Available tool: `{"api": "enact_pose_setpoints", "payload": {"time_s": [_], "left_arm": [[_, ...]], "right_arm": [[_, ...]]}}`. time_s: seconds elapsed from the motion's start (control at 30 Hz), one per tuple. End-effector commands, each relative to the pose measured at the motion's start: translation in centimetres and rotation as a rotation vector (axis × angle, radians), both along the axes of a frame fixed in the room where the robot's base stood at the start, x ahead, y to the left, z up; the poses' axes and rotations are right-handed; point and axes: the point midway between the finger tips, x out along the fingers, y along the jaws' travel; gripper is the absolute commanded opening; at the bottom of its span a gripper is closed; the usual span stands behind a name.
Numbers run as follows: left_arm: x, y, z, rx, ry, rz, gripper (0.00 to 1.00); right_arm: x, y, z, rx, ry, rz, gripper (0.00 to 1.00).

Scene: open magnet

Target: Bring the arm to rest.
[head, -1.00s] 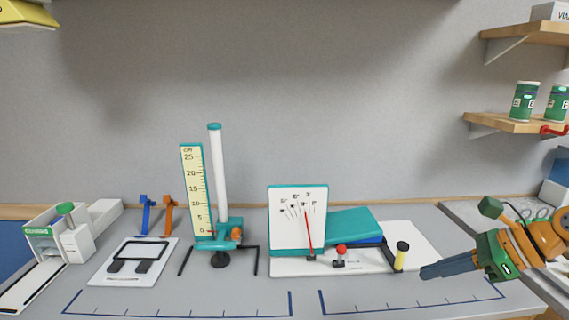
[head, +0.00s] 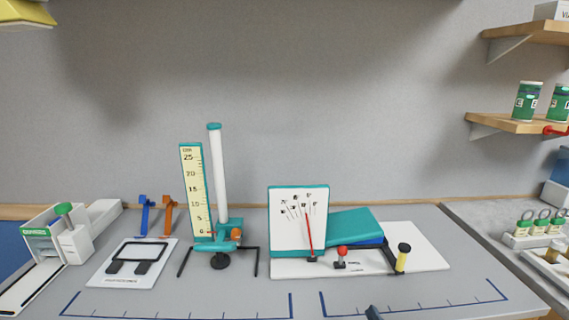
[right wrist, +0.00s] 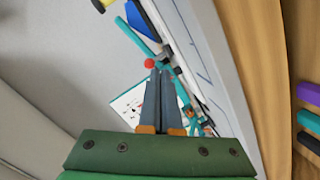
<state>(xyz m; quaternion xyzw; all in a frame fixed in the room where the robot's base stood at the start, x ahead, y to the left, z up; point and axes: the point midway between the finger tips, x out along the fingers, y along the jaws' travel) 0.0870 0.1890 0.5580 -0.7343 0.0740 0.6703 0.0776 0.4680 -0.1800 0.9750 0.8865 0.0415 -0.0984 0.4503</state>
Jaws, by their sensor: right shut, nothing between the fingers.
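My right gripper (head: 373,312) shows in the head view only as a dark fingertip at the bottom edge, right of centre; the rest of the arm is out of the picture. In the right wrist view the two dark fingers of my right gripper (right wrist: 161,75) lie side by side, shut, with nothing between them. It is apart from the white board with the teal dial stand, which lies beyond it on the bench. My left gripper is not in view.
The dial stand (head: 290,225) is on the white board (head: 425,240). Left of it are a column with a scale (head: 192,190), a white plate (head: 105,277) and a white device (head: 40,255). A vial rack (head: 520,240) stands at far right. The bench front right is clear.

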Motion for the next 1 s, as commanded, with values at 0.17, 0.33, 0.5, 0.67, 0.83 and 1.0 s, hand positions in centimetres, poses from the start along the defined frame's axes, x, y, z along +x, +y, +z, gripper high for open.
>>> {"api": "enact_pose_setpoints", "payload": {"time_s": [0.17,0.33,0.5,0.67,0.83,1.0], "left_arm": [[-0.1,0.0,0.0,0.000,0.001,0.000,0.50],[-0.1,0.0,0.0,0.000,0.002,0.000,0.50],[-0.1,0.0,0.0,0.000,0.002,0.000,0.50],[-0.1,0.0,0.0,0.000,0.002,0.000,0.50],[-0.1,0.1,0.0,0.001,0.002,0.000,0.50],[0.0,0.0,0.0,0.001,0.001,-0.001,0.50]], "right_arm": [[-8.5,-0.7,-8.6,0.324,0.425,-0.225,0.00],[-16.1,0.0,-12.7,0.497,0.723,-0.379,0.00],[-23.2,1.3,-14.5,0.615,0.976,-0.507,0.00],[-23.4,1.5,-19.0,0.613,1.030,-0.530,0.00],[-23.8,1.6,-24.8,0.598,1.064,-0.537,0.00],[-26.2,1.3,-31.7,0.578,1.108,-0.548,0.00]]}}
